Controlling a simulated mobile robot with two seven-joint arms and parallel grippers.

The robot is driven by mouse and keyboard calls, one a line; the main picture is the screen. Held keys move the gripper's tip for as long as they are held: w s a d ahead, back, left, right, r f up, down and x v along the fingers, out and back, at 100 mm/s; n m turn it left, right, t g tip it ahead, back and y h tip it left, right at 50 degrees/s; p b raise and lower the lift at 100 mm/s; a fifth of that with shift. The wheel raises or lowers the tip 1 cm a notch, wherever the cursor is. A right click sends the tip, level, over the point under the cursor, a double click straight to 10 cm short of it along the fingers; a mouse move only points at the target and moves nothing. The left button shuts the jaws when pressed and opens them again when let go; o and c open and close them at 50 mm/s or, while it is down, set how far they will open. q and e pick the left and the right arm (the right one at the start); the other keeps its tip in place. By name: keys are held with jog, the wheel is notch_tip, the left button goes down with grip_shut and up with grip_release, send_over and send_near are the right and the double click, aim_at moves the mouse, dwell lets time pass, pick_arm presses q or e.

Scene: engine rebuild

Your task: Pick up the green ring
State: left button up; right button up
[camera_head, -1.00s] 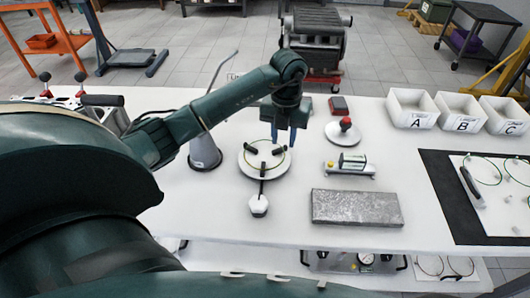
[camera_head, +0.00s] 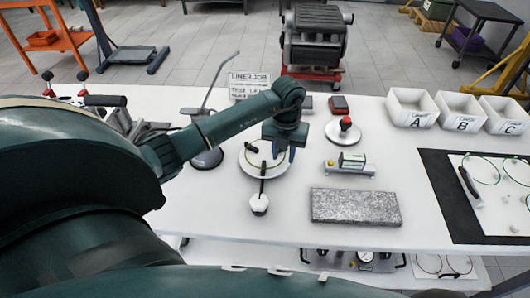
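A thin yellow-green ring (camera_head: 245,161) lies on a round white plate (camera_head: 279,171) with black clamp pieces and a white-knobbed handle (camera_head: 259,204) at its front. My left gripper (camera_head: 283,156) points down over the right back part of this plate. Its two blue fingers stand apart with a gap between them, and nothing shows clearly held. The gripper hides the far right part of the ring, and I cannot tell whether the fingertips touch it. My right gripper is not in view.
A grey metal block (camera_head: 356,207), a small gauge fixture (camera_head: 349,166) and a red-knobbed disc (camera_head: 343,132) lie right of the plate. Bins A (camera_head: 413,108), B and C stand at the back right. More thin green rings (camera_head: 482,169) lie on a white sheet.

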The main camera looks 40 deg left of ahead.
pick_arm(q)
jog(key=shift+f, duration=0.2)
jog(key=shift+c, duration=0.5)
grip_shut()
